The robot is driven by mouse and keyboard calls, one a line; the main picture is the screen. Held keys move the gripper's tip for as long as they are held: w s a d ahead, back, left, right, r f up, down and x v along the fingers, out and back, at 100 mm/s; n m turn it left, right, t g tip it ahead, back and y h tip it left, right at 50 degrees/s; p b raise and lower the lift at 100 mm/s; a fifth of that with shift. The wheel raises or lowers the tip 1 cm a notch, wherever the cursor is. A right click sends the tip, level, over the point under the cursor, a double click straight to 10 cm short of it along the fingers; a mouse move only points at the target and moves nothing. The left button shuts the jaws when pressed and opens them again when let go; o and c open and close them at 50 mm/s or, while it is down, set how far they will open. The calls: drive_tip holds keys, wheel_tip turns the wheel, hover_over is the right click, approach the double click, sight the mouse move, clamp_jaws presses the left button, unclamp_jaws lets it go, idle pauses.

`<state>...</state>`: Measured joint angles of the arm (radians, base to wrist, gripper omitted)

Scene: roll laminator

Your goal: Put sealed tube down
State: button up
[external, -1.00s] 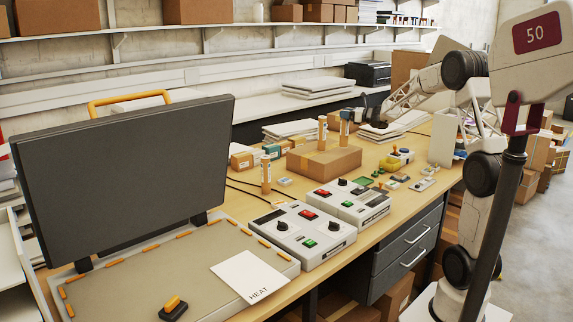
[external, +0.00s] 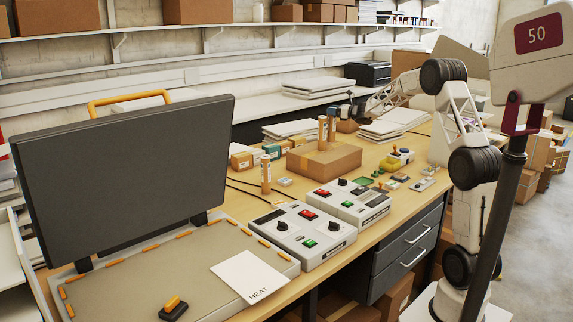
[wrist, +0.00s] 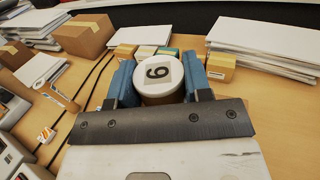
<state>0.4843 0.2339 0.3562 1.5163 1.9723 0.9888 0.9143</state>
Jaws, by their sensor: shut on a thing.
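The sealed tube (external: 332,129) is a tan cylinder held upright behind the cardboard box in the external view. In the wrist view its round white cap (wrist: 156,75) carries a black digit that reads as 6 or 9. My gripper (external: 334,112) is shut on it, with blue fingers on both sides of the cap in the wrist view (wrist: 158,82). The tube's lower end is hidden, so I cannot tell whether it touches the desk.
The cardboard box (external: 324,160) stands in front of the held tube. Small yellow and teal boxes (external: 271,150) and paper stacks (external: 382,132) lie around it. Control boxes (external: 303,232) fill the front of the desk (external: 235,208). Dark cables (wrist: 95,83) run across the desk.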

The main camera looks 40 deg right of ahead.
drive_tip(key=shift+w+d, duration=0.2)
drive_tip(key=shift+w, duration=0.35)
drive_tip(key=shift+w+d, duration=0.15)
drive_tip(key=shift+w, duration=0.35)
drive_tip(key=shift+f, duration=0.1)
drive_tip(key=shift+f, duration=1.8)
drive_tip(key=o, duration=1)
drive_tip(key=shift+c, duration=0.2)
drive_tip(key=v, duration=1.2)
